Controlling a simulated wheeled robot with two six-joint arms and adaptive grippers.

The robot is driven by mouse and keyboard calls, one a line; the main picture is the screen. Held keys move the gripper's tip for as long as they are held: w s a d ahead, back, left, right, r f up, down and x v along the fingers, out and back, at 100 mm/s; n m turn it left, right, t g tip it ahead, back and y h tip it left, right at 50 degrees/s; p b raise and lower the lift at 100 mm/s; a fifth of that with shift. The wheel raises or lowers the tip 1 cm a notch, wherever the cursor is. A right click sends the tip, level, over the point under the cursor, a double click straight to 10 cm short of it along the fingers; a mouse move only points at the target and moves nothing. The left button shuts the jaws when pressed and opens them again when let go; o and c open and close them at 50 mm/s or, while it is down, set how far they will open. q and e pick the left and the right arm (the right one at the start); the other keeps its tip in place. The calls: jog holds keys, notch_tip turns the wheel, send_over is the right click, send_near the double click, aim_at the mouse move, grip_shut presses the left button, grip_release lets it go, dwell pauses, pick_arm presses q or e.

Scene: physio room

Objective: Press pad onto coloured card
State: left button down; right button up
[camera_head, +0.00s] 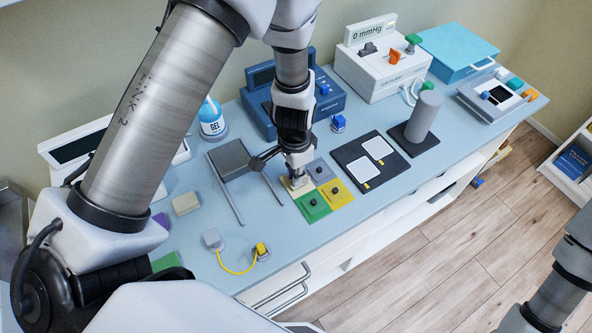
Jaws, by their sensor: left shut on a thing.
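The coloured card (326,203) lies on the blue worktop in the middle of the view. Its visible squares are mauve-grey, yellow and green, each with a small dark knob-like spot. My left gripper (296,178) comes down from above at the card's left corner. It is shut on a small cream pad (292,187), which is at the level of the card there. The fingers partly hide the pad, and I cannot tell whether it is pressed flat. My right arm shows at the lower right, but its gripper is outside the view.
A black board (350,162) with two white pads lies right of the card, before a grey cylinder (423,117) on a dark base. A grey block (230,159) stands left between thin rails. A yellow cable (235,270) lies near the front edge. Blue and white devices line the back.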

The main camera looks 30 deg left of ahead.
pick_arm(q)
jog(key=shift+w+d, duration=0.1)
jog(key=shift+d, duration=0.35)
jog(key=shift+a, duration=0.35)
jog(key=shift+d, duration=0.25)
pick_arm(e)
jog(key=shift+d+f, duration=0.2)
jog(key=shift+f, duration=0.2)
pick_arm(q)
jog(key=shift+a, duration=0.1)
pick_arm(e)
jog(key=shift+r, duration=0.2)
pick_arm(q)
jog(key=shift+f+b, duration=0.65)
jog(key=shift+b, duration=0.15)
pick_arm(e)
jog(key=shift+f, duration=0.7)
dwell(1.2)
dwell(0.9)
pick_arm(q)
jog(key=c, duration=1.1)
grip_release()
jog(key=shift+c, duration=0.2)
jog(key=shift+r, duration=0.1)
